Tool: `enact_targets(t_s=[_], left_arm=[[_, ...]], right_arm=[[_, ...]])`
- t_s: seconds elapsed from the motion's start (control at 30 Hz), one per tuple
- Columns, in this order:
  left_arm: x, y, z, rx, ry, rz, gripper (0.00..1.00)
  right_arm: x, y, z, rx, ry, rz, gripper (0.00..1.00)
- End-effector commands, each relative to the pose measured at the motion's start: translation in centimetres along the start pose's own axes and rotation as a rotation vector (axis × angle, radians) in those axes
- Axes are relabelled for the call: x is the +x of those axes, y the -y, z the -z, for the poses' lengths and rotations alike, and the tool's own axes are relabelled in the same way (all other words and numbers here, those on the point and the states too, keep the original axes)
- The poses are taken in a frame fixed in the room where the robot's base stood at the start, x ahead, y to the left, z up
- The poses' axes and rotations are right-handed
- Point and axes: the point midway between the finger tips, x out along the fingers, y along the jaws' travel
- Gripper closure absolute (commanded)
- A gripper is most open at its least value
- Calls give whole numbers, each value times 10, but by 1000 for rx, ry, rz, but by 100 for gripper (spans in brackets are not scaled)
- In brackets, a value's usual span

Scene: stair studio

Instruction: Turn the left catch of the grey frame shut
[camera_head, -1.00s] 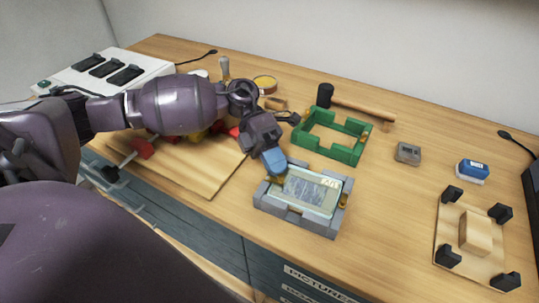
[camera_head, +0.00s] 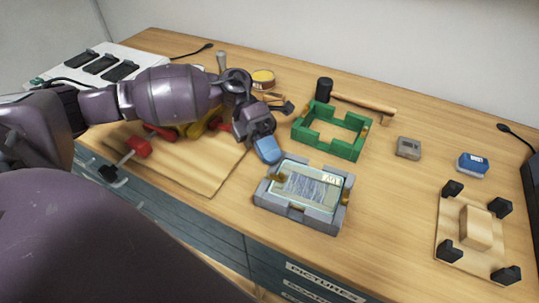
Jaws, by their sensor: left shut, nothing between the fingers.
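The grey frame (camera_head: 302,213) lies on the desk in front of me, with a glazed picture panel (camera_head: 308,189) inside it. Its left catch (camera_head: 276,177) is a small brass piece on the left wall. It appears to lie crosswise, its inner end at or over the panel's edge. The right catch (camera_head: 345,196) is brass too, on the right wall; its exact angle is hard to tell. My left gripper (camera_head: 267,150) has blue fingers, shut and empty, just behind the frame's back left corner and apart from the left catch. My right gripper is not in view.
A green frame (camera_head: 342,148) stands close behind the grey one, with a mallet (camera_head: 350,102) beyond. A wooden board (camera_head: 205,180) with red clamps lies left. A grey block (camera_head: 408,148), a blue-topped block (camera_head: 472,165) and a black-cornered board (camera_head: 455,225) are right.

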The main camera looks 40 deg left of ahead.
Motion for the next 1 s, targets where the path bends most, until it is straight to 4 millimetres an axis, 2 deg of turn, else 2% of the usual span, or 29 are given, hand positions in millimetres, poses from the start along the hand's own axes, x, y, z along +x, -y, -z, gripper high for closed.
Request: enact_targets(t_s=[0.1,0.4,0.6,0.8,1.0], left_arm=[[-7,-1,-4,-1,3,-1,100],[-65,0,-23,-2,4,-1,100],[-90,1,-30,-2,3,0,100],[-100,2,-33,0,1,0,100],[-100,2,-33,0,2,0,100]], right_arm=[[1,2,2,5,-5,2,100],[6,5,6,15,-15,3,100],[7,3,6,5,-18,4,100],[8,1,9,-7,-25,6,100],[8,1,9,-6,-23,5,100]])
